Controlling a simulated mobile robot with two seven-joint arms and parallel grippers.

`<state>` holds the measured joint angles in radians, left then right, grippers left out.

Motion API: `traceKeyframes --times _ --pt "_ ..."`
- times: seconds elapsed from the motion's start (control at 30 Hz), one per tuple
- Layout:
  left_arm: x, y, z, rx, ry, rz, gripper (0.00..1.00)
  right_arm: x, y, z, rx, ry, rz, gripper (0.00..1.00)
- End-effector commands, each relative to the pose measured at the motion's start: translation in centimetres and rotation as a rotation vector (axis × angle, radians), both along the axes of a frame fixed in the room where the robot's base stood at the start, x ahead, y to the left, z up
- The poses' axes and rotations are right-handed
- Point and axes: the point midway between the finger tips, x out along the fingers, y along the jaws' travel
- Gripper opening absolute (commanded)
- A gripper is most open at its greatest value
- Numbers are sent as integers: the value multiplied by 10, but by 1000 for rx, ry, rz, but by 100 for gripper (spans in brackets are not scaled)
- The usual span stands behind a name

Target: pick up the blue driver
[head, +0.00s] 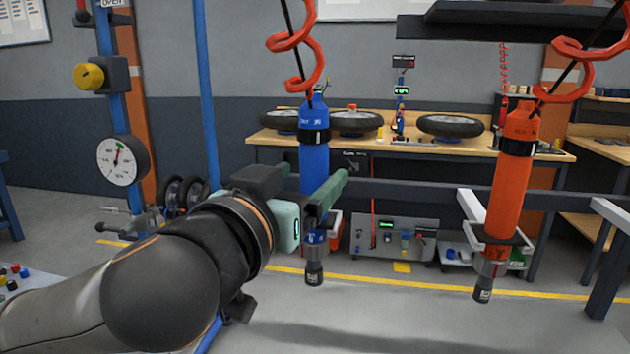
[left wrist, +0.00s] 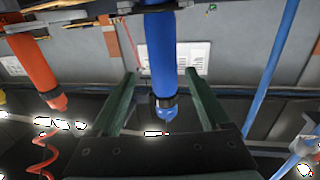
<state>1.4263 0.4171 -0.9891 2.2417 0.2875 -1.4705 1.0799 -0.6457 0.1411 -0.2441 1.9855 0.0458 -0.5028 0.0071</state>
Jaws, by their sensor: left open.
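The blue driver (head: 313,158) hangs upright below a red coiled cord, with a black band near its top and a dark nose pointing down. My left gripper (head: 318,178) is open at the driver's lower body. Its near green finger passes in front of the driver and hides part of it. In the left wrist view, the blue driver (left wrist: 161,50) appears between the two spread green fingers of the left gripper (left wrist: 160,73), with a visible gap on each side. I cannot tell whether the driver is fully within the fingers' reach. My right gripper is not in view.
An orange driver (head: 509,185) hangs to the right in a white forked holder (head: 472,208). A dark rail (head: 410,193) runs behind. A blue post (head: 205,110) and a round gauge (head: 123,160) stand left. A workbench (head: 470,151) with wheels is at the back.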

Motion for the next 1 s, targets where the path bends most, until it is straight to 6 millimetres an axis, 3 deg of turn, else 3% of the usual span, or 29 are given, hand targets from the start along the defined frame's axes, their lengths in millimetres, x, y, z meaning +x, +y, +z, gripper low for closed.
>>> traceKeyframes --times 0.6,0.87,1.0 --pt "63 -20 -6 1 0 -1 80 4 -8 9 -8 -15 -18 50" --pt "66 -22 -7 0 0 -1 80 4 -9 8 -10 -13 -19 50" --pt "66 -22 -7 0 0 -2 67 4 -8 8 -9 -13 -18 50"
